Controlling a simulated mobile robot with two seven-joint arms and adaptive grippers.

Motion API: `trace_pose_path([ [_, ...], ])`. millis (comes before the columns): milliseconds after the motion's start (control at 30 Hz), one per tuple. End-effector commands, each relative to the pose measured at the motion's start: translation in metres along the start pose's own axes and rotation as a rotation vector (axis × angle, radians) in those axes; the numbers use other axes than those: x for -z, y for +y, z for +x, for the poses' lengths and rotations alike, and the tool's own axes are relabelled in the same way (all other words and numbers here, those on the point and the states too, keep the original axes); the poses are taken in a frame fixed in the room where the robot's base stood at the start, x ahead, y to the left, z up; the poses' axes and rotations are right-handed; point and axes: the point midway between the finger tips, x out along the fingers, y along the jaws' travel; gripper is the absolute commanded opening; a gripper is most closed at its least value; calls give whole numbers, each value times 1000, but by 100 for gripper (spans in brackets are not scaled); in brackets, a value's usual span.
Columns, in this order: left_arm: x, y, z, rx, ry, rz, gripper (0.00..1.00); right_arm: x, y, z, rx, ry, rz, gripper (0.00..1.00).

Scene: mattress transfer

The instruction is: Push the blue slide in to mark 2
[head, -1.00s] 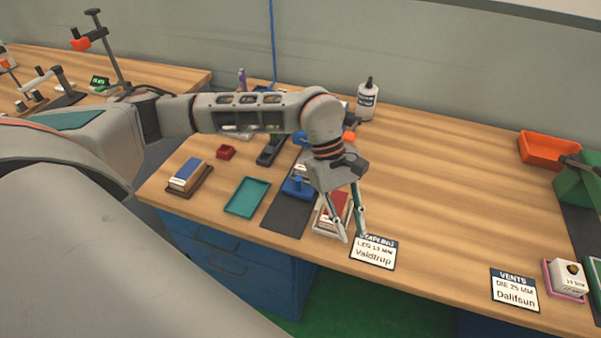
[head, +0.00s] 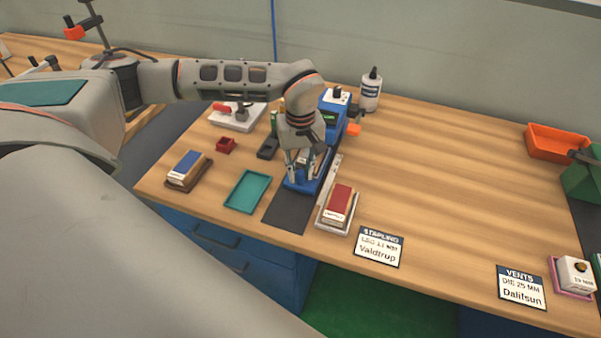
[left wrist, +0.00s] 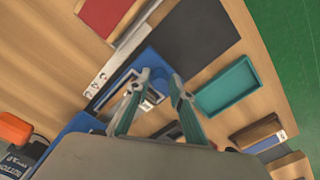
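The blue slide (head: 299,187) shows at the near end of a blue bench device (head: 334,108), partly hidden under my left gripper. My left gripper (head: 302,178) points down over the slide, its two fingers apart. In the left wrist view my left gripper (left wrist: 160,76) has its fingertips at the blue slide (left wrist: 158,62), with a gap between them. Whether they touch the slide is unclear. A pale scale strip (head: 331,178) runs along the device's right side; it also shows in the left wrist view (left wrist: 104,76). Its marks are too small to read. My right gripper is not in view.
A dark mat (head: 289,212) lies in front of the slide. A teal tray (head: 247,192) and blue-topped block (head: 187,169) stand left; a red-topped block (head: 340,200) stands close right. A white bottle (head: 370,90) stands behind. The table's right middle is clear.

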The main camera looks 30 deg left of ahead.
Motion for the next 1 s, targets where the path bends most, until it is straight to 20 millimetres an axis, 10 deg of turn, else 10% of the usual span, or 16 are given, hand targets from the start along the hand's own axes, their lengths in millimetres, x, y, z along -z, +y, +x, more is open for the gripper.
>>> trace_pose_path([
  [367,0,0,9,-1,-1,0,22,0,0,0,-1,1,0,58],
  [500,0,0,9,-1,-1,0,0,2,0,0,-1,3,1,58],
  [1000,24,17,9,-1,0,-1,0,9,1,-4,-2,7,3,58],
])
